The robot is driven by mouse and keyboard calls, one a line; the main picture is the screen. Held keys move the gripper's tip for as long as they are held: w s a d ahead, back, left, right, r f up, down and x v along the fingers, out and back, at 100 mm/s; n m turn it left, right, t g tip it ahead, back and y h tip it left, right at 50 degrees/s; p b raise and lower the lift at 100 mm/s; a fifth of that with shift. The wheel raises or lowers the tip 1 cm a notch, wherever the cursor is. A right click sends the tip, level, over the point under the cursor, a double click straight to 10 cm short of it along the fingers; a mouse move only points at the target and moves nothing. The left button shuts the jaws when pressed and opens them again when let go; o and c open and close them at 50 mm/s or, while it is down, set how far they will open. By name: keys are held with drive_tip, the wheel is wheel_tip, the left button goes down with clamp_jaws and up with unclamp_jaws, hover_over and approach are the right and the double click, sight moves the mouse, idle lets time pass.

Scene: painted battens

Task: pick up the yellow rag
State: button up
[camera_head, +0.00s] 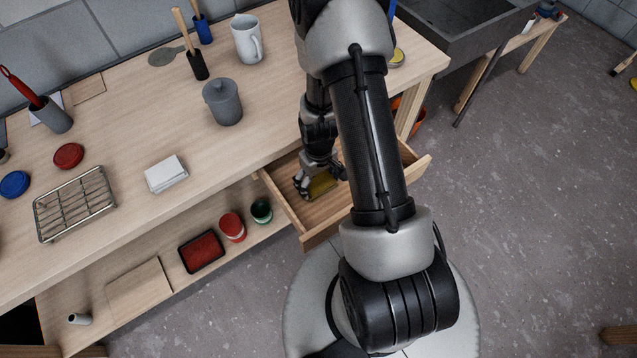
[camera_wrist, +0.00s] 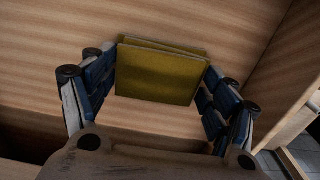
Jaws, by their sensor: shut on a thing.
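The yellow rag (camera_wrist: 158,75) is a folded, olive-yellow square in the wrist view, with a second layer showing along its far edge. It is between the two fingers of my gripper (camera_wrist: 160,88), which touch its left and right edges. In the head view the rag (camera_head: 321,186) is inside the open wooden drawer (camera_head: 318,229), and my gripper (camera_head: 318,185) reaches down into the drawer from above. My gripper is shut on the rag. I cannot tell whether the rag is clear of the drawer floor. My arm hides part of the drawer.
The drawer's walls stand close around my gripper. On the bench (camera_head: 120,123) above are a folded white cloth (camera_head: 166,174), a grey lidded jar (camera_head: 222,103) and a wire rack (camera_head: 75,204). Red (camera_head: 232,227) and green (camera_head: 261,211) pots stand on the lower shelf.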

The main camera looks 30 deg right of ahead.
sight(318, 182)
drive_tip(key=shift+r, duration=0.1)
drive_tip(key=shift+c, duration=0.2)
wheel_tip(318, 182, up, 19)
drive_tip(key=p, duration=0.6)
drive_tip(key=w+a+r+b, duration=0.2)
drive_tip(key=w+a, duration=0.3)
drive_tip(key=a, duration=0.5)
drive_tip(key=shift+w+a+b, duration=0.4)
drive_tip(key=shift+b, duration=0.2)
